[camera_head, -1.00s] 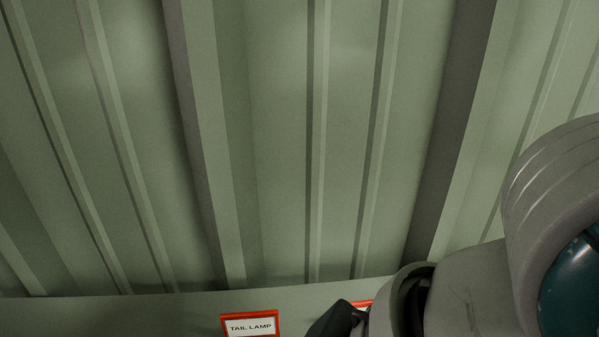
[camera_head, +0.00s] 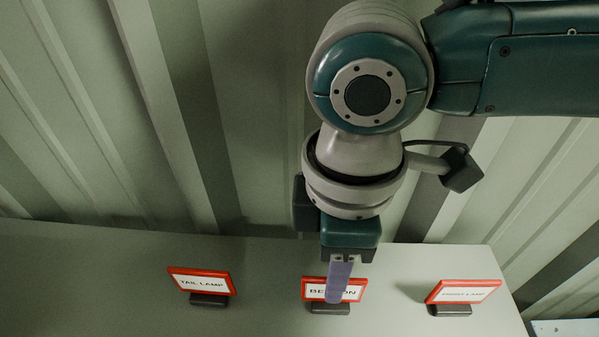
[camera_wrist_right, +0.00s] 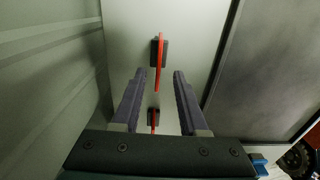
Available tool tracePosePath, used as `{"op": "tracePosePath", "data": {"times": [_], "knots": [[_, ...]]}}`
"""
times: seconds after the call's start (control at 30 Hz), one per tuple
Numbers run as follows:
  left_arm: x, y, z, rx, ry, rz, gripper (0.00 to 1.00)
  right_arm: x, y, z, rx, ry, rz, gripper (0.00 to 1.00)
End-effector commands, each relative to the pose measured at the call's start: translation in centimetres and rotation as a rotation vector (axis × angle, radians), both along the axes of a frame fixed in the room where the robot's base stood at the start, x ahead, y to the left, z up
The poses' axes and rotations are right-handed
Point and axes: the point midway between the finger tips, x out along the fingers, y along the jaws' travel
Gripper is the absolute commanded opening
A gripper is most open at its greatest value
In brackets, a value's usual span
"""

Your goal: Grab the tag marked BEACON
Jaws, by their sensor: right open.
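The BEACON tag (camera_head: 312,290) is a white plate with a red frame, upright on a small black base in the middle of a row of three. My right gripper (camera_head: 338,297) points down, with its purple-grey fingers overlapping the middle of that tag in the head view. In the right wrist view the gripper (camera_wrist_right: 160,75) is open, its two fingers apart. That view shows two red-framed tags edge-on, an upper one (camera_wrist_right: 160,62) by the fingertips and a lower one (camera_wrist_right: 153,117) between the fingers; their lettering is hidden. My left gripper is out of view.
The TAIL LAMP tag (camera_head: 201,282) stands to the left, and another red-framed tag (camera_head: 462,291), hard to read, to the right. All stand on a pale grey-green surface (camera_head: 260,300) against a ribbed wall (camera_head: 60,120). Bare gaps separate the tags.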

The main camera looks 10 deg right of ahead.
Motion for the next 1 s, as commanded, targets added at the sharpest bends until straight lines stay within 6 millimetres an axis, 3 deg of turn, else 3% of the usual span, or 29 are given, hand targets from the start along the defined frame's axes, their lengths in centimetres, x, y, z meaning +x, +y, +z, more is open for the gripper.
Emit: {"op": "tracePosePath", "data": {"times": [0.2,0.5,0.9,1.0], "knots": [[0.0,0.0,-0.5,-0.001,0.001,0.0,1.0,0.0,-0.3,-3.5,-0.001,0.002,0.0,0.42],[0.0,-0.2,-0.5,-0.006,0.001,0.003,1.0,0.0,-0.3,-4.0,0.0,0.001,0.001,0.42],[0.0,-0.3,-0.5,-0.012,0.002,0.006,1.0,0.1,-0.3,-4.0,0.0,0.001,0.0,0.0],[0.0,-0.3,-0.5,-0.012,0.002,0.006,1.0,0.1,-0.3,-4.0,0.0,0.001,0.0,0.0]]}}
